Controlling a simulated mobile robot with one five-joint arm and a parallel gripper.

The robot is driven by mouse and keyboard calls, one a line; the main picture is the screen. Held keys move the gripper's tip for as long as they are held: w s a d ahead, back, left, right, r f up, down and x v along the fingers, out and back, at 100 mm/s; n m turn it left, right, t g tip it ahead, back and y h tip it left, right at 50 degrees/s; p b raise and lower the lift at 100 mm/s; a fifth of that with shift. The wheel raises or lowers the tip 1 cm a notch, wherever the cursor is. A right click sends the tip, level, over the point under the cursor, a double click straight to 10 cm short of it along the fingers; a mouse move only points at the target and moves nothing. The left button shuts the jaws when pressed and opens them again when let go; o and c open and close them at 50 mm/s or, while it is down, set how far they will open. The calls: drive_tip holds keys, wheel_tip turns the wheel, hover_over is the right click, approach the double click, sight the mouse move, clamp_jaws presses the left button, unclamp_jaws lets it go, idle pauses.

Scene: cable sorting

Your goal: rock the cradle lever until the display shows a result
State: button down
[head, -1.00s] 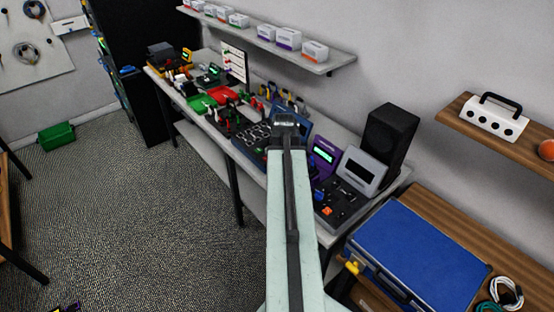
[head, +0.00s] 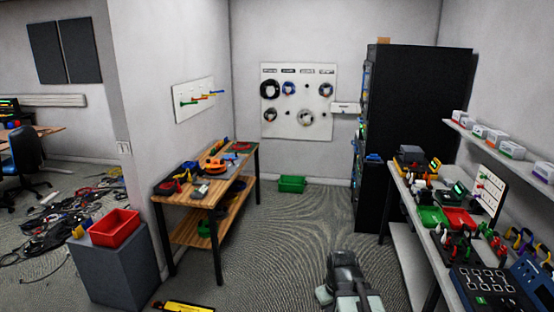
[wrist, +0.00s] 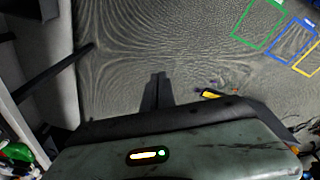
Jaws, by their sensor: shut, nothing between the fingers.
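I cannot make out a cradle lever for certain in any view. The long workbench (head: 408,250) on the right holds several devices. A small device with a green-lit screen (head: 456,194) stands midway along it, and a blue device (head: 533,272) is cut off by the right edge. My gripper (head: 343,262) is over the floor left of the bench, apart from everything on it. In the wrist view my gripper (wrist: 158,92) shows as dark fingers, shut and empty above the carpet.
A wooden table (head: 224,184) with tools stands on the left, beside a grey block with a red bin (head: 115,228). A black cabinet (head: 415,110) stands at the back right. A green bin (head: 292,184) lies by the far wall.

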drive_tip(key=s+m, duration=0.1)
drive_tip(key=s+a+m+g, duration=0.1)
drive_tip(key=s, duration=0.1)
drive_tip(key=s+m, duration=0.1)
drive_tip(key=m, duration=0.1)
drive_tip(key=shift+s+a+f+g, duration=0.2)
drive_tip(key=shift+a+f+g, duration=0.05)
drive_tip(key=shift+a+g, duration=0.15)
idle(1.9)
